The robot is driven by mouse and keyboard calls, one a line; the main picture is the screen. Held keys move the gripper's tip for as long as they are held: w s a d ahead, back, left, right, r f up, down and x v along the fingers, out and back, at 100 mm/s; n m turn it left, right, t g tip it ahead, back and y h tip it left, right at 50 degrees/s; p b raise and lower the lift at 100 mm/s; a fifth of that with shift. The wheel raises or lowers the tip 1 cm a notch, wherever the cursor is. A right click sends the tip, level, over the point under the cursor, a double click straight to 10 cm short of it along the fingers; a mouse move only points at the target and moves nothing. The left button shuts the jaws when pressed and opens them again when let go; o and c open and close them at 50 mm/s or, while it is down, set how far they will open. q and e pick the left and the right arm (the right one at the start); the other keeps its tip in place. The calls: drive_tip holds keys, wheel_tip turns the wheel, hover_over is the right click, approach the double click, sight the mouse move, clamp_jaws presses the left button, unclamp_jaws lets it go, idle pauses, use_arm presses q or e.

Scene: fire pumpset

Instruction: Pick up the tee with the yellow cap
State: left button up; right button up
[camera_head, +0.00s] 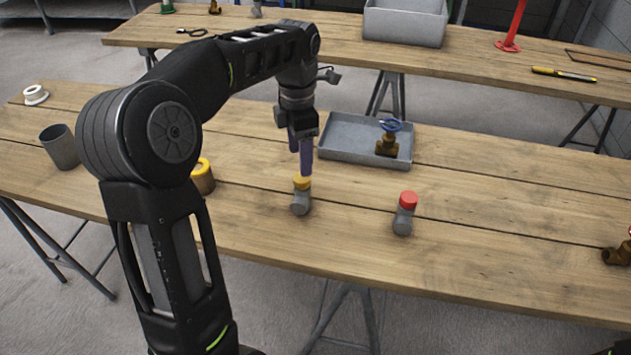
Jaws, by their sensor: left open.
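The tee with the yellow cap (300,200) is a small grey fitting on the near wooden table, with its yellow cap on top. My left gripper (304,172) points down just above the yellow cap, its purple fingers close over it. It is open, and I see nothing held in it. I cannot tell whether the fingertips touch the cap. A similar grey tee with a red cap (404,214) stands to the right on the same table.
A grey tray (345,155) holding a brass valve with a blue handle (388,138) lies behind the gripper. A grey cup (60,147), a white ring (35,95) and a yellow-topped part (203,175) are left. A brass valve (618,254) lies far right.

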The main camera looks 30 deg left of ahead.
sight(301, 179)
use_arm(q)
drive_tip(key=shift+s+r, duration=0.1)
drive_tip(key=shift+s, duration=0.1)
drive_tip(key=shift+f, duration=1.35)
wheel_tip(301, 179, down, 5)
drive_tip(key=shift+w+f+p, duration=0.1)
drive_tip(key=shift+p, duration=0.25)
drive_tip(key=shift+c, duration=0.3)
clamp_jaws()
idle(0.4)
